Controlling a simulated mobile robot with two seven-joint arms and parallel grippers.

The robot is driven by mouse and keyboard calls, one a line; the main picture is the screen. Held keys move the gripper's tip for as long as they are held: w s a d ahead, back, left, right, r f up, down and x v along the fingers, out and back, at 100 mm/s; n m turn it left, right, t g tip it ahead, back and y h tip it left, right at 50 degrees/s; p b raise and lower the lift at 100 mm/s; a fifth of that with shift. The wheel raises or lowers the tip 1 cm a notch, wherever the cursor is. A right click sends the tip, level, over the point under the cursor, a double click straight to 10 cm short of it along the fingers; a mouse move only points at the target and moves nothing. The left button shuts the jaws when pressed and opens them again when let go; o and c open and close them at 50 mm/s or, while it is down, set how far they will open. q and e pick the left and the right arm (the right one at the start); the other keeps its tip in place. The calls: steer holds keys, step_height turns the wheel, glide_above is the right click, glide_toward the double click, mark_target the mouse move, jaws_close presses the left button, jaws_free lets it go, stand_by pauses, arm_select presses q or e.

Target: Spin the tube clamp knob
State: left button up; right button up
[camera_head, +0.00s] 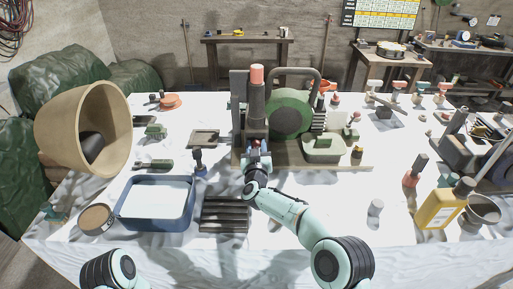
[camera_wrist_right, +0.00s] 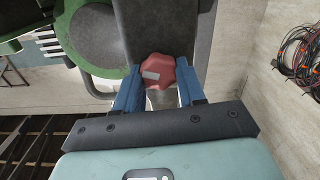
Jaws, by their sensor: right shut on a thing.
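The red lobed knob (camera_wrist_right: 158,73) with a pale rectangular mark on it sits between the two blue fingers of my right gripper (camera_wrist_right: 158,84) in the right wrist view. The gripper is shut on it. A dark grey upright column stands right behind the knob. In the head view, my right gripper (camera_head: 257,149) reaches the base of the dark column of the machine with the green disc (camera_head: 289,114), and hides the knob there. Only a link of my left arm shows at the bottom left; my left gripper is out of the picture.
A blue-rimmed tray (camera_head: 156,228) and a dark slatted block (camera_head: 224,214) lie in front on the white-covered table. A dark-handled tool (camera_head: 198,160) stands left of my right gripper. A yellow bottle (camera_head: 440,208) stands at the right.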

steer(key=m+b, duration=0.2)
steer(key=m, duration=0.2)
steer(key=shift+d+f+m+b, duration=0.1)
steer(key=shift+m+b, duration=0.2)
steer(key=m+b, duration=0.2)
steer(key=m, duration=0.2)
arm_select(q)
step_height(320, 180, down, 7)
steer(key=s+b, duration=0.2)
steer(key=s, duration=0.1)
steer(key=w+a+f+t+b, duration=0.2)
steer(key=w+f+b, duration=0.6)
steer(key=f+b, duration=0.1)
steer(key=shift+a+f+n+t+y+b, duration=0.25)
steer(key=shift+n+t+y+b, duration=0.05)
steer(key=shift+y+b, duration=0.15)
arm_select(e)
steer(key=shift+f+m, duration=0.15)
steer(key=shift+m, duration=5.05)
steer(key=shift+f+m, duration=0.1)
steer(key=shift+m, duration=5.1)
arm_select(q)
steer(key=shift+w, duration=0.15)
arm_select(e)
steer(key=o, duration=1.1)
steer(key=shift+c, duration=0.2)
